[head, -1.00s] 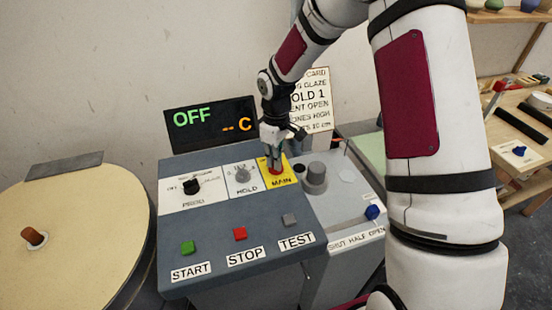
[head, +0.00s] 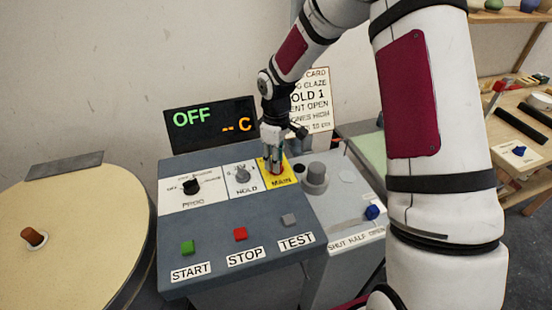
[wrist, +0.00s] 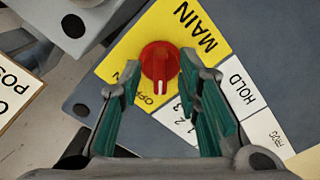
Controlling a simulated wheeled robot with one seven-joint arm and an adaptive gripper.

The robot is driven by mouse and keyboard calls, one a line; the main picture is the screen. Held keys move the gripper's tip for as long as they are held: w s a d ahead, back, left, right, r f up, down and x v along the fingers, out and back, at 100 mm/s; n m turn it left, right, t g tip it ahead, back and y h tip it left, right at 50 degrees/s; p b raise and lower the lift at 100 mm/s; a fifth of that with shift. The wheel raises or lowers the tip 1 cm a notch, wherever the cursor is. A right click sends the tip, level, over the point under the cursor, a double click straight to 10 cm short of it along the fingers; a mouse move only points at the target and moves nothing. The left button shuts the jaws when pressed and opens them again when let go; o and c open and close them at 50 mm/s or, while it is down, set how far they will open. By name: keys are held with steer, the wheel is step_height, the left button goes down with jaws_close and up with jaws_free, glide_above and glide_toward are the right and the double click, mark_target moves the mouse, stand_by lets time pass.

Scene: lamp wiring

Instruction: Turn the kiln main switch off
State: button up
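The red main switch knob (wrist: 160,62) sits on the yellow MAIN plate (wrist: 198,28) of the grey kiln panel; the plate also shows in the head view (head: 290,176). The knob's white-marked end faces down in the wrist view, close to the partly hidden OFF lettering (wrist: 147,98). My gripper (wrist: 160,60) is over the knob, with one teal-padded finger on each side and narrow gaps between. Whether a fingertip touches the knob I cannot tell. In the head view my gripper (head: 273,168) points down and mostly hides the knob. The display (head: 210,123) reads OFF and "-- C".
The HOLD knob (head: 242,175) and PROG knob (head: 191,187) are just left of the plate. START (head: 188,247), STOP (head: 240,234) and TEST (head: 289,219) buttons are nearer the front.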

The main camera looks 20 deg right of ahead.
step_height(320, 180, up, 12)
stand_by(0.6)
stand_by(0.4)
steer(key=s+r+m+t+h, duration=0.1)
steer(key=s+r+m+t, duration=0.25)
steer(key=s+r, duration=1.05)
steer(key=s+r+m+t+y, duration=0.1)
steer(key=s+m, duration=0.4)
steer(key=s, duration=0.9)
steer(key=shift+s+d+r+m+t, duration=0.2)
steer(key=shift+r+m+t, duration=0.15)
steer(key=shift+r+t, duration=0.3)
steer(key=shift+d, duration=0.1)
